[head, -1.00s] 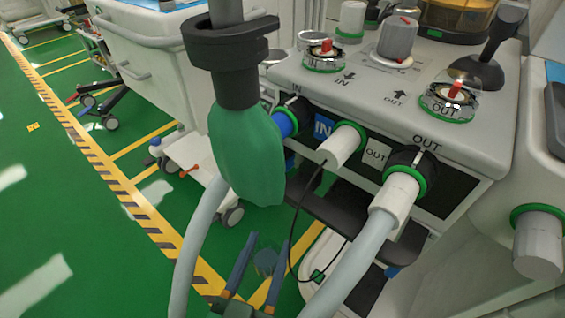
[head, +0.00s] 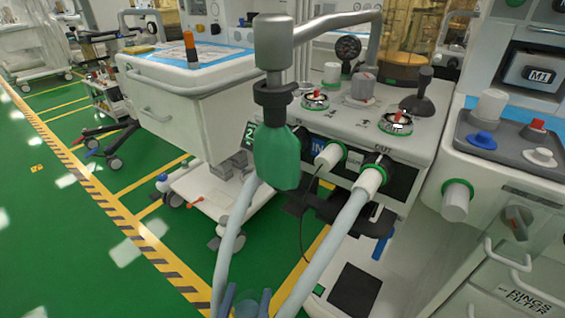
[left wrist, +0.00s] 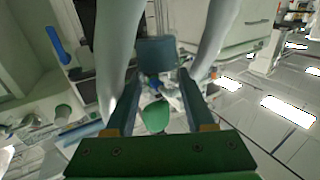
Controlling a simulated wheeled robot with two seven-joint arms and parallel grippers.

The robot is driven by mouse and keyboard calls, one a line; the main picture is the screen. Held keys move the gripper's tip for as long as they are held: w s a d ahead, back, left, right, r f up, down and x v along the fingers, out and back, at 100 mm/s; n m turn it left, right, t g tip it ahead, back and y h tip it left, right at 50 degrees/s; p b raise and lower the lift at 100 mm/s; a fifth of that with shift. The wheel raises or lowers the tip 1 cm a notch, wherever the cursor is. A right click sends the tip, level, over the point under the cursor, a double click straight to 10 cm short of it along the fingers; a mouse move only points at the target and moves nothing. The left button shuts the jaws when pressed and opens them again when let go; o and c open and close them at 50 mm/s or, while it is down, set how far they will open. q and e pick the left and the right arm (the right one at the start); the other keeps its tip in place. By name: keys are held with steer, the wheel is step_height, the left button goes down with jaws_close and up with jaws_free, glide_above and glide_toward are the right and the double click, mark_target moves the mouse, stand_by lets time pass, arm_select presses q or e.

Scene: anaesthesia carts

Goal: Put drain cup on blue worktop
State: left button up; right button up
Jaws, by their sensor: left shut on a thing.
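My left gripper (head: 247,294) shows at the bottom edge of the head view, fingers pointing up, below the hoses. In the left wrist view the gripper (left wrist: 159,76) is shut on a small grey-blue translucent piece (left wrist: 157,53) between its fingertips, which looks like the drain cup. In the head view the cup is hardly visible at the picture's bottom edge. The blue worktop (head: 166,73) lies on top of the white drawer cart at upper left, well away from the gripper. My right gripper is not in view.
An orange-topped bottle (head: 190,48) stands on the worktop. A green breathing bag (head: 277,158) hangs from a grey arm between gripper and cart. Two pale hoses (head: 233,232) run down from the machine (head: 405,150) close to the gripper. Green floor at left is open.

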arm_select(q)
steer(key=a+r+n+y+p, duration=0.2)
steer(key=a+r+y+p, duration=0.1)
steer(key=r+p, duration=0.7)
steer(key=w+a+r+n+g+y+p, duration=0.1)
steer(key=a+r+n+y+p, duration=0.2)
steer(key=r+p, duration=0.7)
steer(key=w+a+r+n+g+y+p, duration=0.1)
steer(key=a+r+y+p, duration=0.3)
steer(key=r+p, duration=0.6)
steer(key=shift+r+n+y, duration=0.7)
steer(key=shift+r+n, duration=0.1)
steer(key=shift+r, duration=0.15)
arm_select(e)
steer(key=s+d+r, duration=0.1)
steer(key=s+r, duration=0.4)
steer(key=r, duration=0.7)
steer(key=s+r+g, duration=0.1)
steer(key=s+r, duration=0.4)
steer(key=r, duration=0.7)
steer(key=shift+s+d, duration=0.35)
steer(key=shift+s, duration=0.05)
